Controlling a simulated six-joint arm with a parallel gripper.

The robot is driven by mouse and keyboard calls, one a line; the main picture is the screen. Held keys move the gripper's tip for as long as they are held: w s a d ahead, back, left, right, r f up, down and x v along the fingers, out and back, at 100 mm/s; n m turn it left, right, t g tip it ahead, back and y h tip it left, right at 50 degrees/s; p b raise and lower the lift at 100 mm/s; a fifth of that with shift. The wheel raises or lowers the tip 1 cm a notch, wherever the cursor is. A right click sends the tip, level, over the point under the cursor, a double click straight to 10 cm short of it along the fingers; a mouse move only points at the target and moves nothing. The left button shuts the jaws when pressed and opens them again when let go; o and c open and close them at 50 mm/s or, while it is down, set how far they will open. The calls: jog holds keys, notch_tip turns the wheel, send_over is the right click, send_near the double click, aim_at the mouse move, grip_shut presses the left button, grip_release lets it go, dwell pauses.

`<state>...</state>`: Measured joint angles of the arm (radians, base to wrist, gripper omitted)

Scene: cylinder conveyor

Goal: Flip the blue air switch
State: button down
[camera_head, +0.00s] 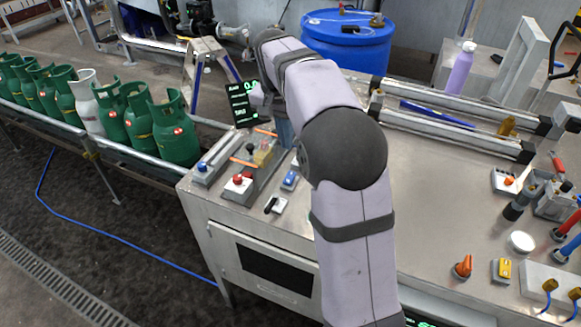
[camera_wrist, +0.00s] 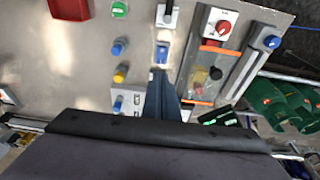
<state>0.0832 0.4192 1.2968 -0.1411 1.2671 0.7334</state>
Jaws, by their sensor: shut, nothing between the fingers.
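The blue switch (camera_head: 290,179), a small blue rocker on a pale base, sits on the metal bench near its left end. It also shows in the wrist view (camera_wrist: 162,53), just beyond my fingertips. My gripper (camera_wrist: 160,73) is shut and empty, its blue-grey fingers pointing toward the switch. The picture does not settle whether they touch it. In the head view my gripper (camera_head: 284,132) is partly hidden behind my arm, a little behind the switch.
A black lever switch (camera_head: 276,204) stands just in front of the blue one. A red-knob box (camera_head: 238,183), a blue-knob box (camera_head: 203,169) and a small display (camera_head: 242,102) are to the left. Green gas cylinders (camera_head: 175,130) line the conveyor.

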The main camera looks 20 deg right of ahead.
aim_at(292, 175)
jog(key=f+p, duration=0.1)
jog(key=f, duration=0.3)
jog(key=w+d+f+p, duration=0.1)
jog(key=f, duration=0.3)
jog(key=f+p, duration=0.1)
jog(key=f, duration=0.3)
jog(key=shift+w+d+p, duration=0.3)
jog(key=shift+w+d, duration=0.1)
jog(key=shift+f, duration=0.2)
